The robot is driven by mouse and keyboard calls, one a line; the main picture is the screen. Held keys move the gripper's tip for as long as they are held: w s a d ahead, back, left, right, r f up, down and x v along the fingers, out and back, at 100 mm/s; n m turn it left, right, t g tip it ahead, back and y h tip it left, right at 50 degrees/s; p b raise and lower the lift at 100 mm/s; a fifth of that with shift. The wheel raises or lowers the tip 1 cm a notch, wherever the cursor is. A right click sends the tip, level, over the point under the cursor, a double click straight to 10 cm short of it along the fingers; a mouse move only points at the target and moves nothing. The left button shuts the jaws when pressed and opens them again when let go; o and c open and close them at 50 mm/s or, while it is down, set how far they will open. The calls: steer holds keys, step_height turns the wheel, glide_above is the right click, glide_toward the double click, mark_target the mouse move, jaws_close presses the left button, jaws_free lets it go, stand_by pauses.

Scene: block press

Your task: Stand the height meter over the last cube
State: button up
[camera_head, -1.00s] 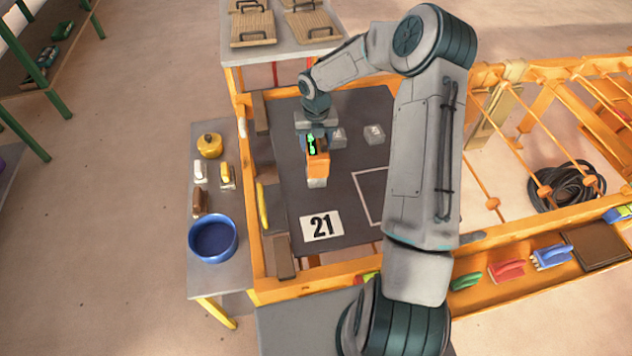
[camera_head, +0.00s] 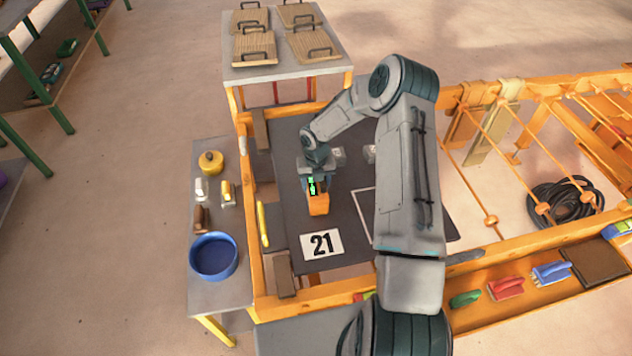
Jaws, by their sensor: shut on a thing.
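My gripper (camera_head: 315,172) is shut on an orange device with a small green display, which I take to be the height meter (camera_head: 318,205). It holds the meter over the dark press bed, above the card marked 21. Whether the meter touches the bed or a cube cannot be told. One pale grey cube (camera_head: 339,156) lies just right of my gripper. Another grey cube (camera_head: 370,152) lies further right, partly hidden by my arm. No cube shows under the meter; anything there is hidden by it.
The dark bed (camera_head: 335,225) bears a white card with 21 (camera_head: 322,244) and a pale outlined square (camera_head: 364,207), partly behind my arm. An orange frame surrounds the bed. A side table at left holds a blue bowl (camera_head: 213,257) and a yellow pot (camera_head: 211,162).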

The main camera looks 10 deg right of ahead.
steer(key=shift+f, duration=0.15)
steer(key=o, duration=1.3)
steer(key=shift+o, duration=0.2)
